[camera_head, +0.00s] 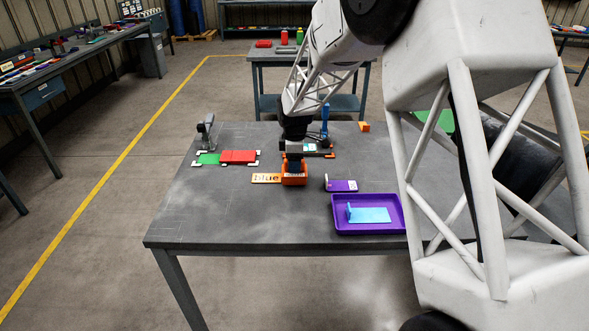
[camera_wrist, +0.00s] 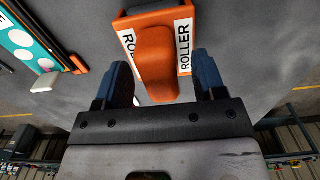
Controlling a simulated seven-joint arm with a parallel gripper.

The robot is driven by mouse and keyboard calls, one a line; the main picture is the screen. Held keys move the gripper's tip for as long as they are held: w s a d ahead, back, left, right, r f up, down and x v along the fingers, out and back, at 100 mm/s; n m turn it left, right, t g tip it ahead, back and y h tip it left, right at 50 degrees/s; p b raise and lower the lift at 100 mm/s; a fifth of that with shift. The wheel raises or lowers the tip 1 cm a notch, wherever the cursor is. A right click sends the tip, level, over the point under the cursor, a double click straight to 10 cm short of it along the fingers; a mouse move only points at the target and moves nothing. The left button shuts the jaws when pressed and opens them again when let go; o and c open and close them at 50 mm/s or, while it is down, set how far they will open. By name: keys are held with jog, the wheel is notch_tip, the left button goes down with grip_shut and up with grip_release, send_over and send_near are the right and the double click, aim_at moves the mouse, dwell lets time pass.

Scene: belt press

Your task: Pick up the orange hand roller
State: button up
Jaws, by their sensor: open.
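The orange hand roller (camera_wrist: 156,62) shows its orange handle in the wrist view, rising from an orange holder (camera_wrist: 176,82) with white labels reading "ROLLER". My gripper (camera_wrist: 160,72) is open, with one dark blue finger on each side of the handle. Whether a finger touches the handle I cannot tell. In the head view the orange holder (camera_head: 296,181) stands near the middle of the table, with my gripper (camera_head: 294,168) pointing down over it. My gripper mostly hides the roller there.
A purple tray (camera_head: 337,228) with a light blue piece and a purple piece (camera_head: 342,185) are to the right. A press (camera_head: 310,149) stands behind. Red and green pieces (camera_head: 238,156) lie left. The table's front left is clear.

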jog(key=c, duration=1.2)
jog(key=shift+r, duration=0.1)
jog(key=shift+r, duration=0.7)
notch_tip(320, 180, up, 2)
jog(key=shift+r, duration=0.1)
jog(key=s+d+r, duration=0.1)
jog(key=s+d, duration=0.2)
jog(key=s, duration=1.2)
jog(key=shift+s+d+r, duration=0.15)
jog(key=shift+s+d, duration=0.05)
jog(key=shift+s, duration=0.1)
